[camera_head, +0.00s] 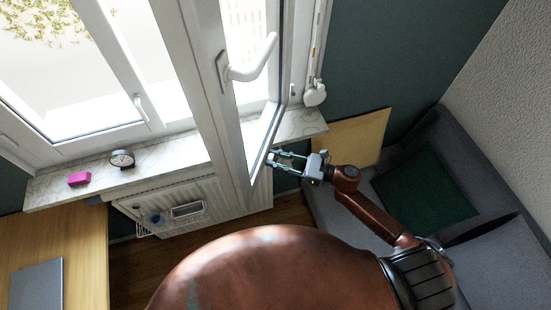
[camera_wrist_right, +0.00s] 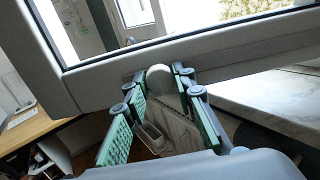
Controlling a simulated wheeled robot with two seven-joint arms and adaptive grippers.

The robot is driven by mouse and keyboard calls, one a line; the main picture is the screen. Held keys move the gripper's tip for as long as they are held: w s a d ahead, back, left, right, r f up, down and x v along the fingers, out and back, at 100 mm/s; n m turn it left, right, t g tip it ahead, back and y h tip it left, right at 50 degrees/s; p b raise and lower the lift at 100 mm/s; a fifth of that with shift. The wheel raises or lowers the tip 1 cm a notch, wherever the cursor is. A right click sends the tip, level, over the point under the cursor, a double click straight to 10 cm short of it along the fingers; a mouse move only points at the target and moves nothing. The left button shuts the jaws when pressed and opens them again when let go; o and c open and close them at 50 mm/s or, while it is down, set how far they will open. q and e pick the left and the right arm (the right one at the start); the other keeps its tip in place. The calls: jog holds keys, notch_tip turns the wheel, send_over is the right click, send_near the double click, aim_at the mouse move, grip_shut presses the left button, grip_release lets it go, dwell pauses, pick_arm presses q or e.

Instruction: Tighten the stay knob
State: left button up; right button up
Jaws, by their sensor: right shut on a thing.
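The stay knob (camera_wrist_right: 159,76) is a pale round knob at the lower edge of the white open window sash (camera_wrist_right: 215,62) in the right wrist view. My right gripper (camera_wrist_right: 160,84) has its green-padded fingers on both sides of the knob and is shut on it. In the head view my right gripper (camera_head: 283,160) is at the bottom of the open sash (camera_head: 236,133), and I cannot make out the knob there. The fingers hide part of the knob's sides, and the rest of the stay is not clear. My left gripper is not in view.
A white handle (camera_head: 250,66) sticks out from the sash above my gripper. The marble sill (camera_head: 180,153) carries a pink block (camera_head: 79,179) and a small round clock (camera_head: 122,159). A radiator (camera_head: 223,202) is below. A grey sofa (camera_head: 435,150) with a green cushion (camera_head: 425,190) stands right.

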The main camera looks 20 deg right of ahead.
jog(key=shift+m, duration=0.3)
grip_shut()
jog(key=shift+m+p, duration=5.85)
jog(key=shift+m, duration=11.95)
jog(key=o, duration=1.1)
grip_release()
jog(key=shift+c, duration=0.2)
